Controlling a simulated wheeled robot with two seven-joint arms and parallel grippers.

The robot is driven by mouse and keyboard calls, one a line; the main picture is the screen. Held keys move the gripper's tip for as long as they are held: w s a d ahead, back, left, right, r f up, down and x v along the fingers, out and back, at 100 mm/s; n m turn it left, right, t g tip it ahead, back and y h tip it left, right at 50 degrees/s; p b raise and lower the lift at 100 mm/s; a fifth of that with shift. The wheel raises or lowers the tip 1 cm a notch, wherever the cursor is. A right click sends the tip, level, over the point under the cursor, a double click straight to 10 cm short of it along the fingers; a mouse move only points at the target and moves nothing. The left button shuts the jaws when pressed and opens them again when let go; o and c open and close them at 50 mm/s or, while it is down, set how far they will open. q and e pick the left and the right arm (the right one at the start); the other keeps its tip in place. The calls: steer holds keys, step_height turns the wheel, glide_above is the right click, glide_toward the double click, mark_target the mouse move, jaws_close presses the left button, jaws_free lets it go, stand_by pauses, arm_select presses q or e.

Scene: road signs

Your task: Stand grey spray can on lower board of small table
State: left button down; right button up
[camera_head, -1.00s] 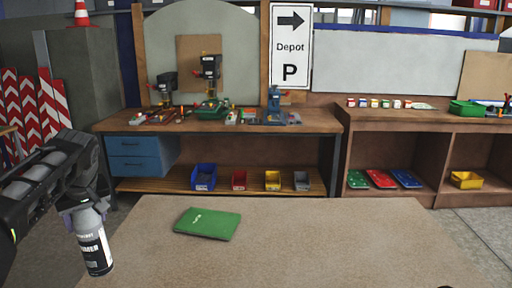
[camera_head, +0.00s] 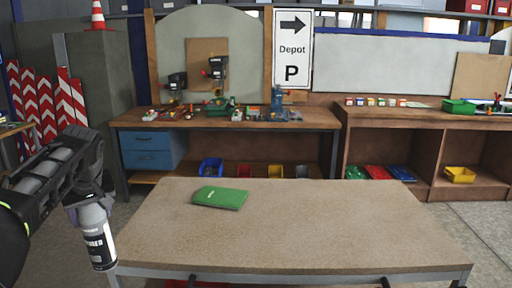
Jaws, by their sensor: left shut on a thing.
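The grey spray can (camera_head: 97,236) has a dark label band and hangs nearly upright, slightly tilted, in my left gripper (camera_head: 90,200). The gripper is shut around the can's upper part, which it partly hides. The can is just left of the small table (camera_head: 300,225), beside its front left corner. The table has a speckled tan top and grey metal frame. Its lower board is hidden under the top; only a bit of something red and dark parts show below the front edge. My right gripper is out of view.
A green booklet (camera_head: 220,197) lies on the table top; the rest of the top is clear. Behind stands a workbench (camera_head: 230,120) with drill presses and coloured bins below. Striped red-white boards (camera_head: 45,105) stand at the left. Floor is free to the table's right.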

arm_select(q)
steer(key=shift+m, duration=0.4)
steer(key=w+f, duration=0.1)
steer(key=w+d+f, duration=0.1)
steer(key=f, duration=0.1)
steer(key=shift+w+d, duration=0.15)
steer(key=shift+w, duration=0.25)
steer(key=s+d+f+m+t+h, duration=0.1)
steer(key=s+d+f+m, duration=0.3)
steer(key=d+f, duration=0.7)
steer(key=s+d+f+m+h, duration=0.3)
steer(key=s+d+f+m, duration=0.1)
steer(key=d+f, duration=0.6)
steer(key=shift+s+d+f+t, duration=0.2)
steer(key=shift+d+f+t, duration=0.2)
steer(key=shift+d, duration=0.65)
steer(key=r, duration=0.5)
steer(key=shift+w+r, duration=0.1)
steer(key=shift+w, duration=0.15)
